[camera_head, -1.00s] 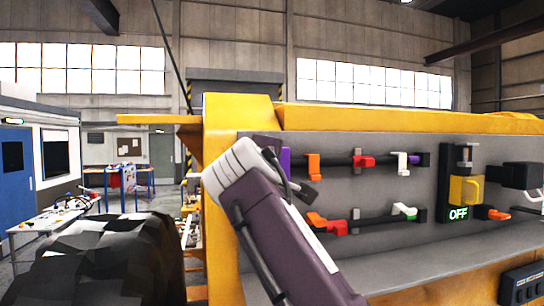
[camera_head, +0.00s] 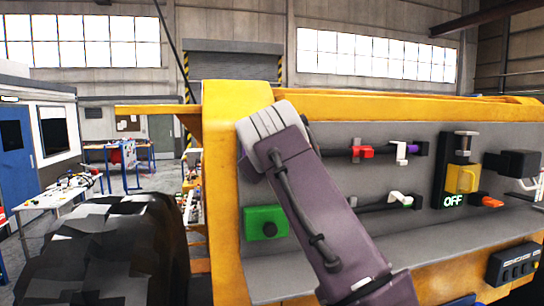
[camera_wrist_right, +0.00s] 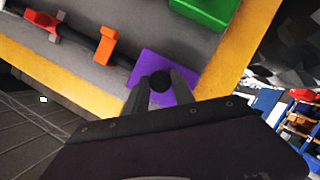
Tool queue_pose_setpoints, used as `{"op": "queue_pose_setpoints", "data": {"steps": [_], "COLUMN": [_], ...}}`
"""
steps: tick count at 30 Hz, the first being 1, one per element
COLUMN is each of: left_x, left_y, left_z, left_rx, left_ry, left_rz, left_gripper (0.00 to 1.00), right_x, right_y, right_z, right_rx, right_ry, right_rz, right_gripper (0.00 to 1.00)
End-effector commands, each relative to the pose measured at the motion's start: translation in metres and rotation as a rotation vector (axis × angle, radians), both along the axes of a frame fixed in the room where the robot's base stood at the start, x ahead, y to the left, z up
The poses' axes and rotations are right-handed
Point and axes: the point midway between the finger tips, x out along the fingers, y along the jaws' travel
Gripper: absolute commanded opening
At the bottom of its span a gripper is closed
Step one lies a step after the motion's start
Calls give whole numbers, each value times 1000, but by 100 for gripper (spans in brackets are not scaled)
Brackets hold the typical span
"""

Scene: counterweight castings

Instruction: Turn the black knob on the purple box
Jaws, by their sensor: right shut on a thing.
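The purple box (camera_wrist_right: 150,64) is on the grey panel in the right wrist view, near the yellow edge. Its round black knob (camera_wrist_right: 160,82) faces the camera. My right gripper (camera_wrist_right: 161,77) has one finger on each side of the knob and is shut on it. In the head view my right arm comes up from the lower right and its wrist covers the purple box and the gripper's fingers. My left gripper is in neither current view.
A green box (camera_head: 265,223) with a dark knob sits below my right wrist. Red (camera_head: 361,152) and white (camera_head: 401,152) handles stick out along the panel to the right. A yellow switch (camera_head: 462,179) above an "OFF" display is farther right. A dark faceted mound (camera_head: 105,250) stands at lower left.

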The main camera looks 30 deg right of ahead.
Motion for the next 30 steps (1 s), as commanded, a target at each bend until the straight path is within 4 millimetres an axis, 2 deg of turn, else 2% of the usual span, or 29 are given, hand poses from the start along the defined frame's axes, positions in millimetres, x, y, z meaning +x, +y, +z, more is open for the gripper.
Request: {"op": "queue_pose_setpoints", "data": {"steps": [17,18,20,30], "left_x": [0,0,0,0], "left_y": [0,0,0,0], "left_z": [3,3,3,2], "left_rx": [0,0,0,0], "left_ry": [0,0,0,0], "left_rz": [0,0,0,0], "left_gripper": [0,0,0,0], "right_x": [-1,-1,-1,-3], "right_y": [0,0,0,2], "right_z": [5,5,5,3], "right_rx": [25,25,25,25], "right_ry": [-21,-21,-20,-14], "right_rz": [2,2,1,3], "right_gripper": [0,38,52,52]}}
